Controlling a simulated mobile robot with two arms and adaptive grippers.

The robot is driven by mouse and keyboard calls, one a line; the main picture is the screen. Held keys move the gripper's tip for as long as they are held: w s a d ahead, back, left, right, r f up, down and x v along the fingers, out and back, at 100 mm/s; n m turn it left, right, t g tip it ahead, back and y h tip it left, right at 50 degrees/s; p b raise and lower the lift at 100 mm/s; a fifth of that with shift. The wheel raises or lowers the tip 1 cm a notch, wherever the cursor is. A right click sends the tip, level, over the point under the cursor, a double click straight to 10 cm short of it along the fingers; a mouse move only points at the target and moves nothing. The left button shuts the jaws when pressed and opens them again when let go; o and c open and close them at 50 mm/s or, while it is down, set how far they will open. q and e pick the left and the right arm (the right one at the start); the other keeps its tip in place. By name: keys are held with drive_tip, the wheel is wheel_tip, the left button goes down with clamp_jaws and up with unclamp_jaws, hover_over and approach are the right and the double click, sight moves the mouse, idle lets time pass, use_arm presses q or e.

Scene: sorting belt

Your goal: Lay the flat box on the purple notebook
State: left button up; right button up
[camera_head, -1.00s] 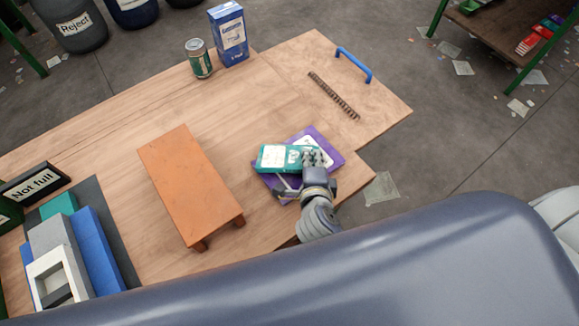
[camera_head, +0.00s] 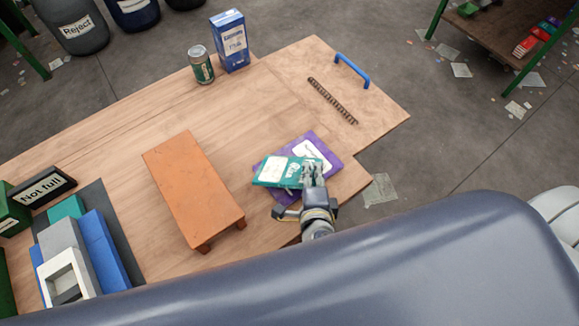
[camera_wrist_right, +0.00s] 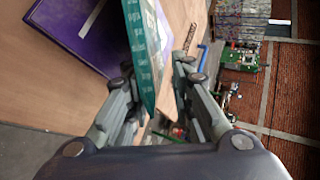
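The flat box (camera_head: 271,171) is teal with a white label; it also shows in the right wrist view (camera_wrist_right: 148,45). My right gripper (camera_head: 312,178) is shut on its right end, with a finger on each side in the right wrist view (camera_wrist_right: 156,88). The box is tilted and overlaps the purple notebook in the head view. The purple notebook (camera_head: 329,149) lies on the table, partly hidden by the box and gripper. In the right wrist view the notebook (camera_wrist_right: 75,45) lies left of the box, seemingly apart from it. My left gripper is out of view.
An orange bench-like block (camera_head: 190,190) stands left of the notebook. A spring (camera_head: 333,101) and blue handle (camera_head: 353,69) lie farther back. A green can (camera_head: 201,66) and blue carton (camera_head: 230,43) stand at the far edge. The table middle (camera_head: 245,115) is clear.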

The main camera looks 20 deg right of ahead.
drive_tip(key=shift+p+v, duration=0.35)
drive_tip(key=shift+v, duration=0.95)
wheel_tip(320, 180, up, 7)
drive_tip(key=s+p, duration=0.2)
drive_tip(key=p, duration=0.6)
drive_tip(key=shift+s+a+r, duration=0.15)
drive_tip(key=shift+s+a, duration=0.1)
drive_tip(key=shift+a, duration=0.1)
